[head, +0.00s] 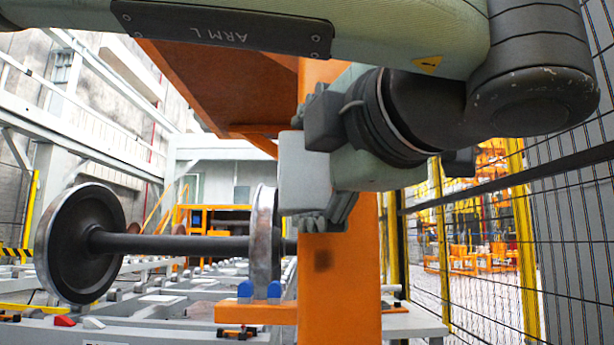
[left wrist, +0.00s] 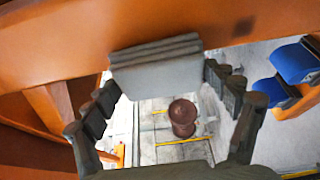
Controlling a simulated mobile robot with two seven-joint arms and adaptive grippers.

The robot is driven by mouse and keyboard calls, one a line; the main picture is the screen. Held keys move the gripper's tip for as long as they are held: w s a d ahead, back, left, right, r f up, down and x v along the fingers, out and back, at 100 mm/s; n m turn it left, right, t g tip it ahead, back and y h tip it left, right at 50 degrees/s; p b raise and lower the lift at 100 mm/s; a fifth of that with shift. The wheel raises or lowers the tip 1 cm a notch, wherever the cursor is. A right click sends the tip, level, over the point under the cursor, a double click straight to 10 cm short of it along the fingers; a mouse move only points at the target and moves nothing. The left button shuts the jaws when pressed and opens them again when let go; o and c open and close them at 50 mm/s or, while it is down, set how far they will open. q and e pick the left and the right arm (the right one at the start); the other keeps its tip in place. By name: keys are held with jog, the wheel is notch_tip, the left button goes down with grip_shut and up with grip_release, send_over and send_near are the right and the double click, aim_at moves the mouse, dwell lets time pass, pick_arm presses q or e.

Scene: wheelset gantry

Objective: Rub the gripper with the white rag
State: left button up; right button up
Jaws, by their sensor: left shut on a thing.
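The orange gantry gripper (head: 340,295) stands as an upright column in the middle of the head view, with a dark smudge (head: 323,260) on its face. The smudge also shows at the top of the left wrist view (left wrist: 243,27). My left gripper (head: 318,165) is shut on the white rag (head: 304,178), a pale grey-white folded block. In the left wrist view the rag (left wrist: 158,77) sits between the fingers, close to the orange surface. I cannot tell whether they touch. The smudge is just below my gripper in the head view. My right gripper is not in view.
A wheelset (head: 170,243) stands at the left, one wheel beside the orange column above blue pads (head: 260,291). An orange overhead beam (head: 215,80) is behind my arm. A black mesh fence (head: 575,230) closes the right side.

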pick_arm(q)
jog(key=s+b, duration=0.1)
jog(key=s, duration=0.3)
jog(key=shift+s+b, duration=0.25)
jog(key=shift+b, duration=0.15)
jog(key=shift+s, duration=0.55)
jog(key=s+b, duration=0.2)
jog(key=s, duration=0.1)
jog(key=shift+r, duration=0.1)
dwell(0.3)
